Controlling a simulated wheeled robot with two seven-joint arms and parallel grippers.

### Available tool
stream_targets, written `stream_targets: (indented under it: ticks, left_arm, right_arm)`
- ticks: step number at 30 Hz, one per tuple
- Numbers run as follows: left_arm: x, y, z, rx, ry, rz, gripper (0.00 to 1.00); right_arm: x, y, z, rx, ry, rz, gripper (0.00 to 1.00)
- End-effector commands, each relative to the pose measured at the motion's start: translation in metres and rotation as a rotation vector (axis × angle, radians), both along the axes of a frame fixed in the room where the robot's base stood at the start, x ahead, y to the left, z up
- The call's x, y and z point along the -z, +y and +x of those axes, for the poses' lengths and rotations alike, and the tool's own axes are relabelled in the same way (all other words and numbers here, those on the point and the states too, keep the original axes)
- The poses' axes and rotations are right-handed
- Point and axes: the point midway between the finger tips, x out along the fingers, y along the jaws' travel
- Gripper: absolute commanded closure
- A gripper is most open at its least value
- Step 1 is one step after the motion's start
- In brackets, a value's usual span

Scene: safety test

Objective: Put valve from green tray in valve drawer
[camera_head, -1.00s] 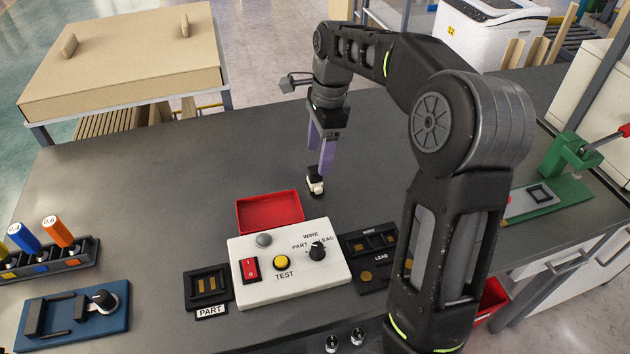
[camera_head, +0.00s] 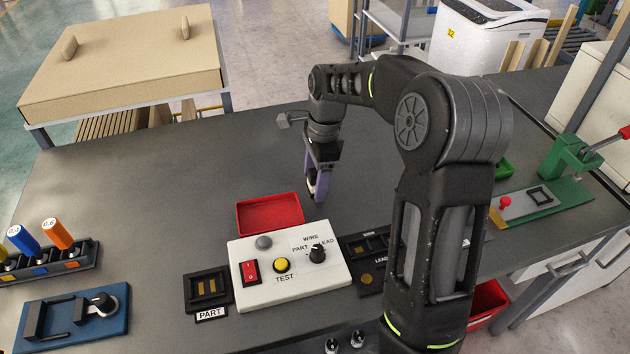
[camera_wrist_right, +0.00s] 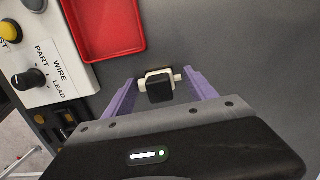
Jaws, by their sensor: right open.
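A small black-and-cream part (camera_head: 312,184), which may be the valve, is at the dark bench top behind the red tray. It also shows in the right wrist view (camera_wrist_right: 160,88). My right gripper (camera_head: 317,190) has its purple fingers lowered on either side of this part; the jaws are open. In the wrist view the part sits between the fingertips. The green tray (camera_head: 504,168) shows only partly behind my right arm, so its contents are hidden. White drawer fronts (camera_head: 552,264) are under the bench at right; I cannot read any label. My left gripper is not in view.
A red tray (camera_head: 240,216) and a white test box (camera_head: 290,292) with switch, button and knob stand just in front of the gripper. A green fixture (camera_head: 570,158) with a red-handled lever is at right. The bench's back left is clear.

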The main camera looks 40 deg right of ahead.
Motion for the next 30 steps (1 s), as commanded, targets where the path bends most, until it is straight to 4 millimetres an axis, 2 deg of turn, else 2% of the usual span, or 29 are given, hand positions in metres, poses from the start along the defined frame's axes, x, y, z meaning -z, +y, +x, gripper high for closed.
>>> stream_targets:
  ticks: [19, 30]
  left_arm:
    - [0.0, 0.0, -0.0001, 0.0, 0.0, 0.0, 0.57]
    - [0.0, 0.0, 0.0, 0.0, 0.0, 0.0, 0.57]
  right_arm:
    - [0.0027, 0.0005, 0.0004, 0.0, -0.002, 0.0, 0.35]
    - [0.0027, 0.0005, 0.0004, 0.0, -0.001, 0.001, 0.65]
